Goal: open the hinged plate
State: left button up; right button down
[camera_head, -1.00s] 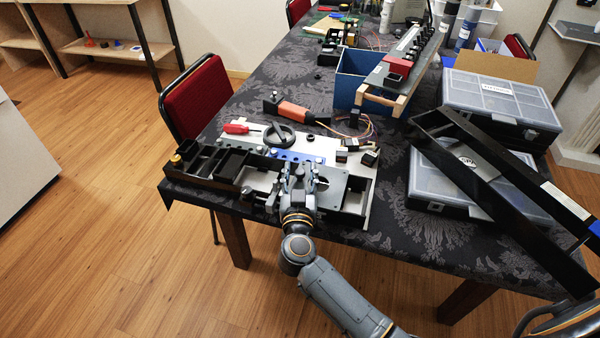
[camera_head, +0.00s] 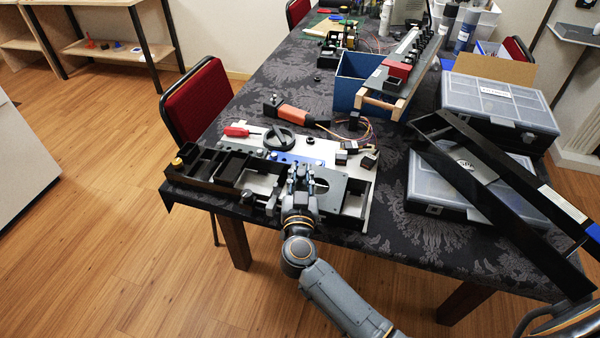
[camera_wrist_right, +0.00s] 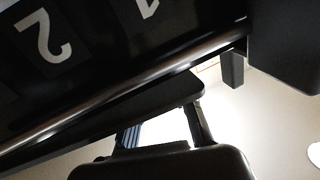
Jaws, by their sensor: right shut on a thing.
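The hinged plate (camera_head: 334,191) is a grey plate on the front part of the white panel board, at the near edge of the table. My right gripper (camera_head: 302,176) is at the plate's left side and is shut on it; the grip itself is small and partly hidden in the head view. In the right wrist view a dark panel (camera_wrist_right: 90,55) with white digits 1 and 2 and a shiny metal rod fills the upper left. The plate's exact tilt is hard to tell. My left gripper is not in view.
A black compartment tray (camera_head: 215,168) lies left of the gripper. A black handwheel (camera_head: 279,138), a red screwdriver (camera_head: 238,131) and an orange-handled tool (camera_head: 295,114) lie behind. Grey cases (camera_head: 475,185) and a long black frame (camera_head: 500,165) stand to the right.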

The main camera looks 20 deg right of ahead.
aim_at(319, 186)
jog(key=shift+s+d+r+m+p, duration=0.1)
jog(key=shift+r+m+p, duration=0.25)
jog(key=shift+r+p, duration=0.1)
jog(key=shift+s+d+r+m+p, duration=0.1)
jog(key=shift+r+m+p, duration=0.2)
jog(key=shift+r+m, duration=0.1)
jog(key=shift+s+d+r+m+t+p, duration=0.2)
jog(key=shift+d+r+m+t+p, duration=0.15)
jog(key=shift+r+m+p, duration=0.35)
jog(key=shift+s+d+r+m+h+p, duration=0.2)
jog(key=shift+d+r+m+h+p, duration=0.15)
jog(key=shift+m, duration=0.3)
jog(key=shift+s+d+r+m+h+p, duration=0.15)
jog(key=shift+s+d+r+m, duration=0.1)
jog(key=shift+r+m, duration=0.25)
jog(key=shift+s+d+r+m+t+h, duration=0.15)
jog(key=shift+d+m, duration=0.1)
jog(key=shift+m, duration=0.25)
jog(key=shift+s+d+r+m+h, duration=0.1)
jog(key=shift+s+d+r+m, duration=0.15)
jog(key=shift+m, duration=0.25)
jog(key=shift+s+d+r+m+t+h, duration=0.15)
jog(key=shift+d+m, duration=0.15)
jog(key=shift+m, duration=0.2)
jog(key=shift+w, duration=0.1)
jog(key=c, duration=1.1)
grip_release()
jog(key=shift+c, duration=0.2)
